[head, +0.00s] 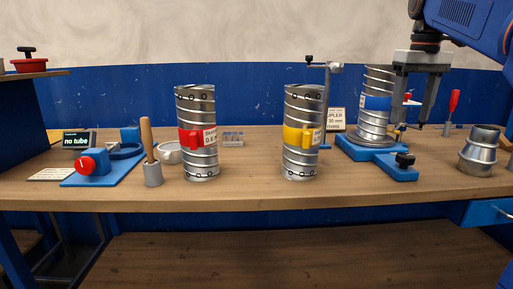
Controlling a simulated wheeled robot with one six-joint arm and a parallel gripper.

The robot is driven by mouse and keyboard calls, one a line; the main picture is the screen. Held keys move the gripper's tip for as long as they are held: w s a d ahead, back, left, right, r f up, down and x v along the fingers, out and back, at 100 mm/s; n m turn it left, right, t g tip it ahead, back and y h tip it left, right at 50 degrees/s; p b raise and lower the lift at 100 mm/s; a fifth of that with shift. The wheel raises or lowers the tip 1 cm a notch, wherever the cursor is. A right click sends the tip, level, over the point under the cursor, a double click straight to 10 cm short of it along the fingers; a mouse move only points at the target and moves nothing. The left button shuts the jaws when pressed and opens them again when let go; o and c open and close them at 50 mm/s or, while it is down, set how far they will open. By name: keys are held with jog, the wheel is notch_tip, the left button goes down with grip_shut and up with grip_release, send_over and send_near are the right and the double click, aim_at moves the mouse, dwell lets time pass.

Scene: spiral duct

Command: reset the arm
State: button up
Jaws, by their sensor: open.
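My gripper (415,115) hangs from my blue arm at the upper right, fingers pointing down and apart. It is open. One finger passes in front of the right side of a spiral duct with a blue band (377,103); the other is to the right of it, over the bench. I cannot tell whether either finger touches the duct. That duct stands upright on a blue fixture (372,159) with a black knob. Two more upright ducts stand on the bench, one with a red clamp band (198,158) and one with a yellow clamp band (303,162).
A metal reducer (480,152) stands at the right, near a red-handled tool (453,106). A thin post with an arm (326,95) rises behind the yellow-banded duct. At left are a blue tester (95,163) and a wooden-handled brush (148,145).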

jog(key=s+a+f+t, duration=0.1)
jog(key=s+a+f, duration=0.2)
jog(key=s+f, duration=0.5)
jog(key=s+a+f+t, duration=0.1)
jog(key=s+a+f, duration=0.3)
jog(key=s+f, duration=0.4)
jog(key=s+a+f+m+t, duration=0.1)
jog(key=s+a+f, duration=0.3)
jog(key=f, duration=1.5)
jog(key=s, duration=0.4)
jog(key=shift+s+a+f+t, duration=0.15)
jog(key=shift+a+t, duration=0.05)
jog(key=shift+t, duration=0.2)
notch_tip(320, 180, up, 40)
jog(key=m+g, duration=0.5)
jog(key=m, duration=0.4)
send_over(406, 155)
notch_tip(406, 155, down, 18)
jog(key=shift+r, duration=0.25)
